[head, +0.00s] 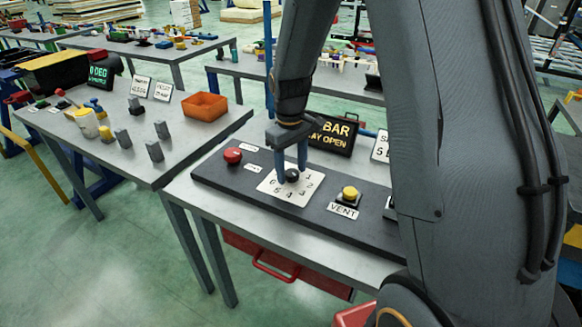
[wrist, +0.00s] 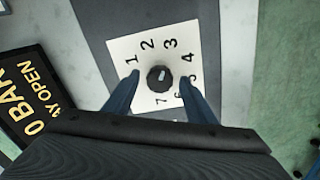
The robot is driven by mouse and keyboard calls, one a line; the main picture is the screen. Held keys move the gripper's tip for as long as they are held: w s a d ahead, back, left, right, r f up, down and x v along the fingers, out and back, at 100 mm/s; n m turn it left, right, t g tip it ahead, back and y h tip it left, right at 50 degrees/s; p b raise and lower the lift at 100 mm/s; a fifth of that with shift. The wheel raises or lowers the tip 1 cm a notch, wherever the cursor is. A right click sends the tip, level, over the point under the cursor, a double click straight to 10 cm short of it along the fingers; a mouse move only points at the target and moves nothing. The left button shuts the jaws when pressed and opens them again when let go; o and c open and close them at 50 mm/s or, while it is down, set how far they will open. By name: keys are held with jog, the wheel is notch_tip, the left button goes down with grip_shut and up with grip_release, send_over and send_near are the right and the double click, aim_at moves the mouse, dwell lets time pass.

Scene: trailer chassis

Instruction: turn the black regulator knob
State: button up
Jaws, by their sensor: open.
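The black regulator knob (head: 292,175) sits on a white numbered dial plate (head: 289,195) on the dark panel. My gripper (head: 290,166) is open and points down over the plate. In the wrist view its two blue fingers (wrist: 160,78) stand on either side of the knob, with a visible gap on both sides. I cannot tell exactly how low the fingertips are.
The dark panel (head: 228,178) also bears a red button (head: 233,156) on the left and a yellow VENT button (head: 350,193) on the right. A black display (head: 333,132) with yellow text stands behind. An orange bin (head: 204,107) is on the left table.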

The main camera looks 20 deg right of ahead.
jog(key=c, duration=1)
jog(key=shift+c, duration=0.2)
jog(key=shift+m, duration=0.3)
jog(key=m, duration=0.3)
jog(key=shift+m+p, duration=0.35)
jog(key=shift+m, duration=1.65)
jog(key=o, duration=1)
